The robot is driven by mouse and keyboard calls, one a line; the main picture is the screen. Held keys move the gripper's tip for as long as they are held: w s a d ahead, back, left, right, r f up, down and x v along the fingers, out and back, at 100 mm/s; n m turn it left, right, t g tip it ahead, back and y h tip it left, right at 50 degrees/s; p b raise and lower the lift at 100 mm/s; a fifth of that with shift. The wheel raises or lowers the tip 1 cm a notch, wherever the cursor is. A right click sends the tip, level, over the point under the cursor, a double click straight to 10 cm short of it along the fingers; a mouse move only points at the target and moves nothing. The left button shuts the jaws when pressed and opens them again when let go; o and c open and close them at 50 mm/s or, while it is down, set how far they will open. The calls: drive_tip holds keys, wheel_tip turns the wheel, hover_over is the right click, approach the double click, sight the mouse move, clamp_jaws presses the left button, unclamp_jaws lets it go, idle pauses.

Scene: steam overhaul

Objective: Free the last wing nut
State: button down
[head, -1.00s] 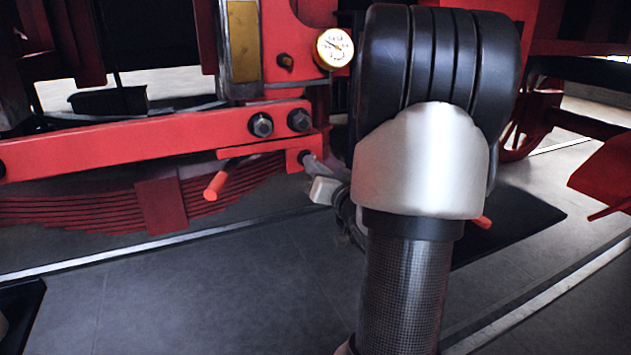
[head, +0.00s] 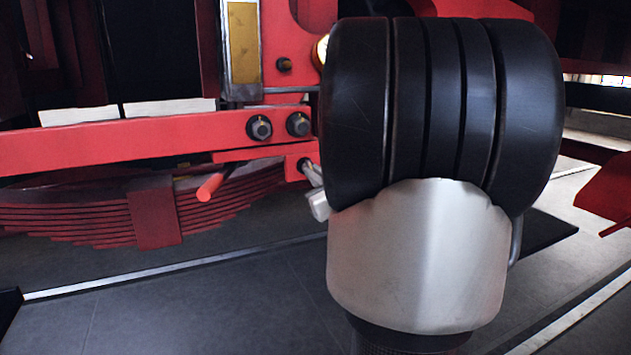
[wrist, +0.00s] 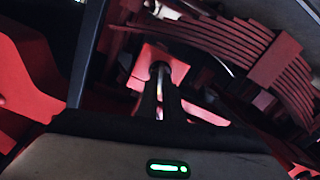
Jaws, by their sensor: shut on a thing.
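In the wrist view, the two dark fingers of my gripper (wrist: 160,72) reach up to a red block (wrist: 178,68). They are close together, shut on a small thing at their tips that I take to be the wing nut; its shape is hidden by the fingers. A strip of pale and reddish surface shows between the fingers. In the head view, my black and silver arm blocks the right of centre and hides the fingers. A pale grey block (head: 319,205) and a short silvery piece show just left of it, by the red bracket.
A long red beam (head: 130,140) with two dark bolts runs across the left, above a red leaf spring (head: 155,215). A red rod end (head: 209,187) sticks out below the beam. The dark grey floor (head: 200,310) in front is clear.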

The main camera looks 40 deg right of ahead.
idle(0.3)
drive_tip(key=c, duration=1.9)
unclamp_jaws()
